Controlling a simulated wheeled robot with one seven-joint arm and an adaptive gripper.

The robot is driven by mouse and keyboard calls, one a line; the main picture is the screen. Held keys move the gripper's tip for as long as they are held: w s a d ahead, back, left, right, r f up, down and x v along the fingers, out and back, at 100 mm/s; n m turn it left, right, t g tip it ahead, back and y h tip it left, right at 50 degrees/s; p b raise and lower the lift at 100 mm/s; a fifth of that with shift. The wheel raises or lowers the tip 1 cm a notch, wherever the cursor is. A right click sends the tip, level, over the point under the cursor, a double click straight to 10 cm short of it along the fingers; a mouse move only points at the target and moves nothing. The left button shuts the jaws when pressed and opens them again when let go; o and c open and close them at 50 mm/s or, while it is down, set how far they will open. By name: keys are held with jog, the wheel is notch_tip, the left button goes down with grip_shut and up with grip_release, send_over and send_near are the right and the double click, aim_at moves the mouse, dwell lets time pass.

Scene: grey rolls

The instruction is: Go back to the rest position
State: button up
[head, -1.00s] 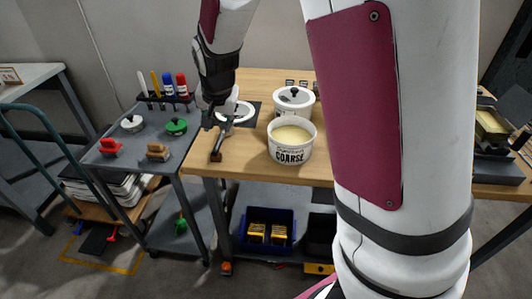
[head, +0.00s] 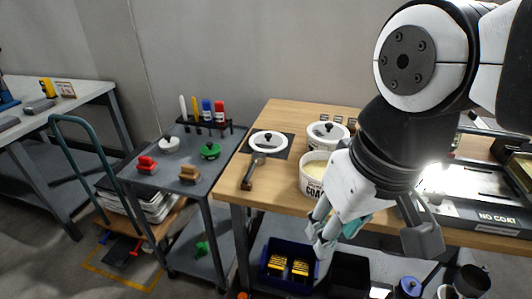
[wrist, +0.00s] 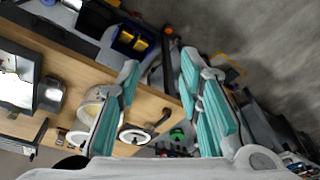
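My gripper (head: 372,238) hangs in front of the wooden workbench (head: 285,114) in the head view, with my arm folded at the right side. In the wrist view my gripper (wrist: 160,85) has its two teal-padded fingers spread wide, with nothing between them but the distant bench edge and floor. It is open and holds nothing. It partly hides the white tub marked COARSE (head: 314,168), which stands on the bench.
A lidded white pot (head: 328,133) stands behind the tub. A blue bin (head: 275,283) sits on the lower shelf.

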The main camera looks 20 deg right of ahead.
jog(key=shift+s+f, duration=0.15)
jog(key=shift+s, duration=0.6)
